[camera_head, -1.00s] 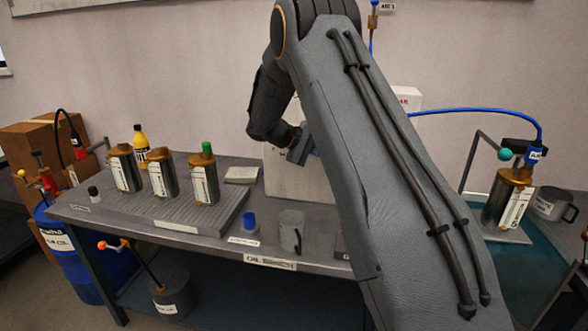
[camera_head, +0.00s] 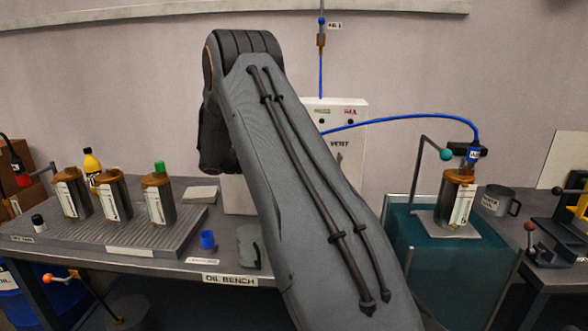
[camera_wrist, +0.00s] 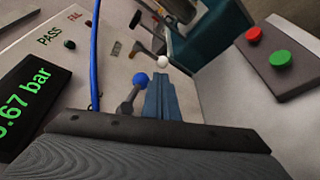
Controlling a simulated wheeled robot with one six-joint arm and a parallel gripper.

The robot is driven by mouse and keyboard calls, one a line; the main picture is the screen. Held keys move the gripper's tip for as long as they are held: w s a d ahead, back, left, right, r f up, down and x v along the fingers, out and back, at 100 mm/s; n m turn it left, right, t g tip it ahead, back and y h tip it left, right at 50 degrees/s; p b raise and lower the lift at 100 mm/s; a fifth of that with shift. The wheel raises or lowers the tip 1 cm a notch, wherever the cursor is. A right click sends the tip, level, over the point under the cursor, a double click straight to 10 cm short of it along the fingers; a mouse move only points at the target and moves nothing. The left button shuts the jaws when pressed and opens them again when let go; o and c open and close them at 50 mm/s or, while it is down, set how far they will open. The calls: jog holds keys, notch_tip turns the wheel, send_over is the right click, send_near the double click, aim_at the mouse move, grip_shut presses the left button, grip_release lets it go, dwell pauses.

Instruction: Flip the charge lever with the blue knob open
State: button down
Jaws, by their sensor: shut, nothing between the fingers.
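The blue knob (camera_wrist: 140,79) shows in the wrist view on the end of a short dark lever (camera_wrist: 128,98), just left of my fingertips. My gripper (camera_wrist: 159,78) has its blue-grey fingers together with nothing between them. The fingers are beside the knob; I cannot tell whether they touch it. A white knob (camera_wrist: 163,61) on another lever appears just beyond the fingertips. In the head view my arm hides the gripper and the blue-knobbed lever. The white panel box (camera_head: 350,112) there shows partly behind the arm.
A display reading ".67 bar" (camera_wrist: 30,100) and a blue hose (camera_wrist: 94,55) are on the left in the wrist view. A button box (camera_wrist: 275,50) with red and green buttons is on the right. A teal tank (camera_head: 410,240) stands right of the oil bench (camera_head: 190,262).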

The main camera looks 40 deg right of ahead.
jog(key=w+a+b, duration=0.2)
jog(key=w+a, duration=0.1)
jog(key=a, duration=0.8)
jog(key=shift+w+a+r, duration=0.25)
jog(key=shift+a, duration=0.15)
